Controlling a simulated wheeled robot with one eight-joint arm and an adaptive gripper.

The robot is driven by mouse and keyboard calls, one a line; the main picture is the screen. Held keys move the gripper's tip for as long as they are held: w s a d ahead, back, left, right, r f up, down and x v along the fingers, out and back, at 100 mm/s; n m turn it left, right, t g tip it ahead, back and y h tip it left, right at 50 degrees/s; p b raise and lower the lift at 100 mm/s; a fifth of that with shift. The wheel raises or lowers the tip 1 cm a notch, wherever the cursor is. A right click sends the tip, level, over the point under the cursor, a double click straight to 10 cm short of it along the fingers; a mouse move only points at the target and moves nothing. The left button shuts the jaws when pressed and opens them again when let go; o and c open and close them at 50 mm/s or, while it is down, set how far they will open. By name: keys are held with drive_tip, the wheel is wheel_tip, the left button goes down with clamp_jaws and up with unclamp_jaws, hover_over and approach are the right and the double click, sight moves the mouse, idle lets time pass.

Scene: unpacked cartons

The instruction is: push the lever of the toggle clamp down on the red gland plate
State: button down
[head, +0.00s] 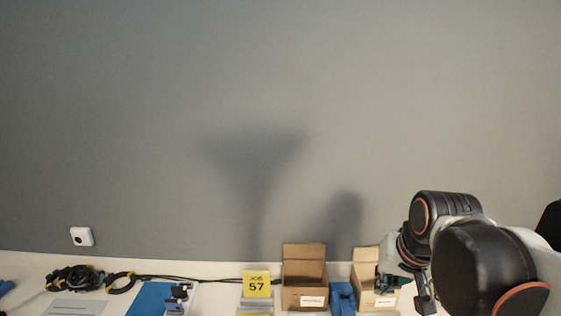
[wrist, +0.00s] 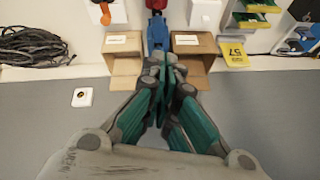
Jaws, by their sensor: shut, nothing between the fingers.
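My gripper shows in the wrist view (wrist: 165,62) with its teal fingers shut together and nothing between them. In the head view my gripper (head: 392,283) is at the lower right, in front of the right carton. Beyond the fingertips in the wrist view is a blue item (wrist: 157,33) between two cartons, with a red part (wrist: 156,4) at the top edge. I cannot tell which red part is the gland plate, and no clamp lever is clear there. The blue item also shows in the head view (head: 342,298).
Open cartons stand on the white table, one left (head: 304,295) and one right (head: 363,284). A yellow 57 sign (head: 257,284), a blue plate (head: 150,299) with a dark clamp-like fixture (head: 178,296) and black cable coils (head: 73,278) lie further left. The grey wall is behind.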

drive_tip(key=s+f+n+t, duration=0.2)
drive_tip(key=s, duration=0.8)
drive_tip(key=w+r+g+p, duration=0.15)
drive_tip(key=w+r, duration=0.25)
drive_tip(key=w, duration=0.4)
drive_tip(key=g+p, duration=0.3)
drive_tip(key=p, duration=0.1)
hover_over(346, 292)
wheel_tip(346, 292, down, 3)
drive_tip(key=w+d+f+p, duration=0.1)
drive_tip(key=w+f, duration=0.4)
drive_tip(key=w, duration=0.1)
drive_tip(key=shift+n+g, duration=0.25)
drive_tip(key=shift+n, duration=0.15)
drive_tip(key=shift+s+f+b, duration=0.3)
drive_tip(key=shift+f+b, duration=0.35)
drive_tip(key=shift+f, duration=1.4)
drive_tip(key=shift+s+f+b, duration=0.3)
drive_tip(key=shift+f+b, duration=0.4)
drive_tip(key=shift+f, duration=1.35)
drive_tip(key=shift+s+f+b, duration=0.3)
drive_tip(key=shift+f+b, duration=0.35)
drive_tip(key=shift+f, duration=1.4)
